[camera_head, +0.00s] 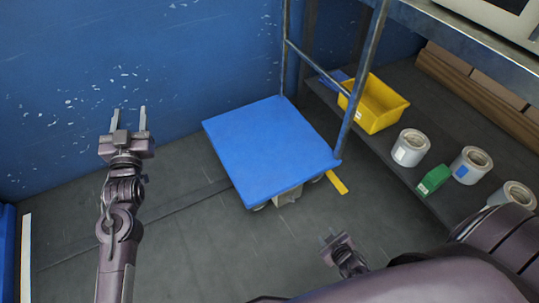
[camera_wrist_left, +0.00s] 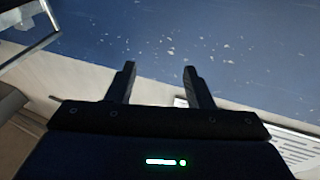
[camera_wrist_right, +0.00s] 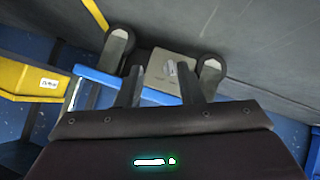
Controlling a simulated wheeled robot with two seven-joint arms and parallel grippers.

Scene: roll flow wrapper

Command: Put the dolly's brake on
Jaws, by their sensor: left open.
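The dolly (camera_head: 270,148) has a flat blue deck and stands on the floor by the blue wall. In the right wrist view its blue edge (camera_wrist_right: 100,80) shows, with two castors (camera_wrist_right: 118,48) and a beige box (camera_wrist_right: 160,66) between them. A small pale lever or knob (camera_wrist_right: 172,68) is on that box; its setting is unclear. The box also shows under the deck's near edge in the head view (camera_head: 288,195). My right gripper (camera_head: 330,238) is open and empty, short of the box and pointing toward it. My left gripper (camera_head: 129,112) is open and empty, well left of the dolly.
A metal rack stands right of the dolly, its post (camera_head: 361,80) close to the deck. Its low shelf holds a yellow bin (camera_head: 376,104), several tape rolls (camera_head: 411,147) and a green box (camera_head: 434,179). A yellow strip (camera_head: 336,182) lies beside the dolly.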

